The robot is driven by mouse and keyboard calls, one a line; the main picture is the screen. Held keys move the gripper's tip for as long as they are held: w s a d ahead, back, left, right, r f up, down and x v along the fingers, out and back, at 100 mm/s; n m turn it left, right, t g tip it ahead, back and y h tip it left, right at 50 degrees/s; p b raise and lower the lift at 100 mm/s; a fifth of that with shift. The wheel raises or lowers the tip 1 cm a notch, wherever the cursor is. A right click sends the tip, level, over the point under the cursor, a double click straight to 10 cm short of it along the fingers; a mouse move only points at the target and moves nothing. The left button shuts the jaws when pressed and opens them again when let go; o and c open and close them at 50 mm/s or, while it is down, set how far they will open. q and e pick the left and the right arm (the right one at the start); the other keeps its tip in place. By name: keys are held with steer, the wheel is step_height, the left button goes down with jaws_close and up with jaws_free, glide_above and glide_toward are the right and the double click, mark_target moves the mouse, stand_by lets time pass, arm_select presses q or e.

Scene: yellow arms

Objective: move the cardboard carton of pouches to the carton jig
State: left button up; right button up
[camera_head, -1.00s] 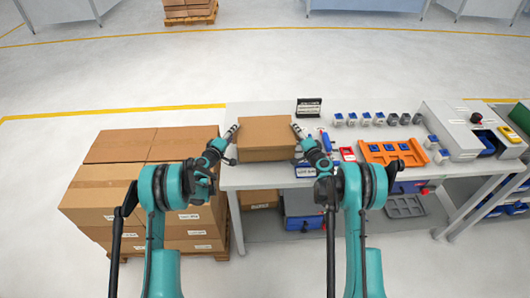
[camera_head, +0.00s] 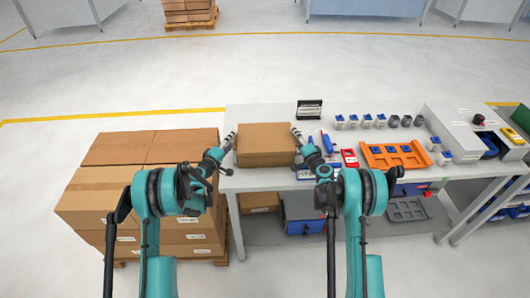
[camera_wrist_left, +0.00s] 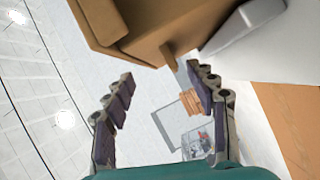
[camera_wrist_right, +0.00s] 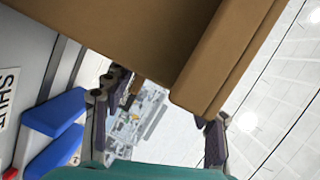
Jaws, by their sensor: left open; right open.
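The brown cardboard carton (camera_head: 265,140) is at the left end of the grey table, upright, between my two grippers. Its top looks plain brown; no pouches show. My left gripper (camera_head: 229,141) is open beside its left side. My right gripper (camera_head: 298,135) is open beside its right side. In the left wrist view the carton (camera_wrist_left: 150,22) lies beyond the open fingers, with nothing between them. In the right wrist view the carton (camera_wrist_right: 205,50) lies partly across the space ahead of the open fingers; contact is unclear. I cannot make out a carton jig; the carton may hide it.
A stack of brown boxes (camera_head: 100,190) stands left of the table (camera_head: 280,181).

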steer(key=shift+s+d, duration=0.1)
steer(key=shift+s, duration=0.1)
arm_select(q)
steer(key=v, duration=0.9)
steer(key=shift+s, duration=0.2)
arm_select(e)
steer(key=v, duration=1.1)
steer(key=shift+s, duration=0.35)
arm_select(q)
steer(key=shift+r, duration=0.15)
